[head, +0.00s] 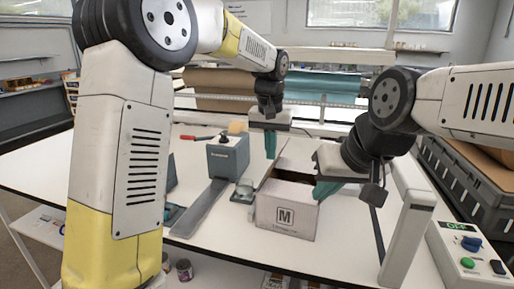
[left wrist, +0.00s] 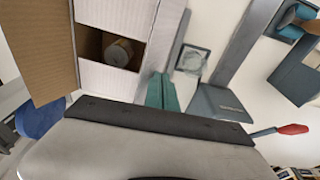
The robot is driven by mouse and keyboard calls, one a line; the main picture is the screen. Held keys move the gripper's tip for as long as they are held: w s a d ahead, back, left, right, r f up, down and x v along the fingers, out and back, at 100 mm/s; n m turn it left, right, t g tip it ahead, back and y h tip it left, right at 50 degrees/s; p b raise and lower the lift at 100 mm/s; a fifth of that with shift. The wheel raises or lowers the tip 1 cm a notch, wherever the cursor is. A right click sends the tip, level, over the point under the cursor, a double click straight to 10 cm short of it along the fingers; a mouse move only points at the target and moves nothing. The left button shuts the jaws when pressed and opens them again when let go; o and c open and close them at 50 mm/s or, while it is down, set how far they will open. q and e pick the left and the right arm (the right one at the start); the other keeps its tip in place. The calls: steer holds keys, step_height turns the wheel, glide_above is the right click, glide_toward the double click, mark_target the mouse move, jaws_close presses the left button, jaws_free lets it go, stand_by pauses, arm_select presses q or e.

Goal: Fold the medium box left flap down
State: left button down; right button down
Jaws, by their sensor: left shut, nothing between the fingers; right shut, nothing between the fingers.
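The medium box (head: 287,217), pale with an M label, stands open on the table. In the left wrist view the box (left wrist: 112,80) shows a dark opening with a round can (left wrist: 118,51) inside. Its left flap (left wrist: 165,38) stands up as a narrow strip, on the right in that view. My left gripper (head: 271,145) is shut and empty at the far left of the box; its teal fingertips (left wrist: 162,92) are close to the flap, and contact is unclear. My right gripper (head: 322,190) is shut and empty at the box's right side, hiding part of it.
A grey block-shaped device (head: 228,156) with a long grey bar (head: 203,207) stands left of the box. A small glass container (head: 243,190) sits between them. A red-handled tool (head: 196,138) lies behind. A button panel (head: 470,255) is at the right.

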arm_select(q)
steer(key=d, duration=0.2)
steer(key=s+d+f, duration=0.1)
steer(key=shift+s+d, duration=0.1)
steer(key=shift+d, duration=0.05)
stand_by(0.5)
steer(key=shift+f, duration=0.1)
steer(key=shift+s+d+f, duration=0.1)
steer(key=shift+d+f, duration=0.15)
steer(key=shift+f, duration=0.2)
steer(key=shift+s+d+f, duration=0.1)
steer(key=shift+d+f, duration=0.1)
steer(key=shift+f, duration=0.55)
steer(key=shift+r, duration=0.15)
stand_by(0.4)
